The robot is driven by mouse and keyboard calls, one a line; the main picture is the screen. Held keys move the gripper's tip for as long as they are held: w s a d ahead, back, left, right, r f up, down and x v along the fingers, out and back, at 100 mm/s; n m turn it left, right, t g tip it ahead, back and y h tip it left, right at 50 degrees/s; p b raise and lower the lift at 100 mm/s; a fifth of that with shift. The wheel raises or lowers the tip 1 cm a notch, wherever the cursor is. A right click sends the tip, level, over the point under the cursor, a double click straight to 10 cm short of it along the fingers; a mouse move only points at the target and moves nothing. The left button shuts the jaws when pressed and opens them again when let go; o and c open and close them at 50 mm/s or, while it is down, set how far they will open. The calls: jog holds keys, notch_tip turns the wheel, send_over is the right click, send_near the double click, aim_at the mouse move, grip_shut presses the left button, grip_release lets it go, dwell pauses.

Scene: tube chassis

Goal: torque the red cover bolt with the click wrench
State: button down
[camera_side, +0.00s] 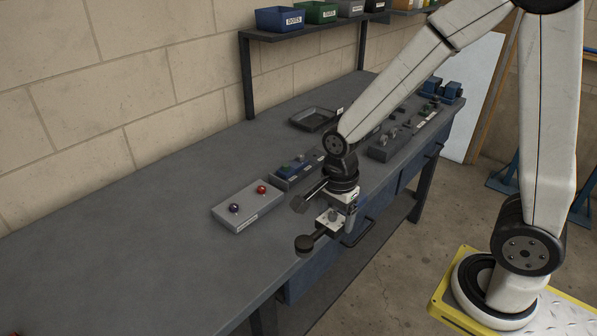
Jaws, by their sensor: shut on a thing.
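The red cover bolt (262,189) stands on the right part of a light grey block (246,219) with a white label on its front. A dark bluish bolt (235,208) stands left of it on the same block. My gripper (322,219) is over the bench's front edge, to the right of the block and apart from both bolts. It is shut on a dark tool, which looks like the click wrench (306,243); its round dark end points left. The fingertips and much of the tool's shape are too small to make out.
A dark tray (314,119) and a grey holder with several parts (392,143) are farther back. A shelf with bins (280,19) stands against the wall.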

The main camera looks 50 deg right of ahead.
dwell(0.4)
jog(key=w+d+f+m, duration=0.2)
jog(key=w+d+m, duration=0.2)
jog(key=w, duration=0.6)
jog(key=w+d+f+m, duration=0.2)
jog(key=w+d+m, duration=0.3)
jog(key=w+m, duration=0.4)
jog(key=shift+w, duration=0.4)
jog(key=shift+d+f, duration=0.1)
jog(key=shift+f, duration=0.1)
jog(key=shift+f, duration=1.45)
jog(key=shift+f, duration=1)
grip_release()
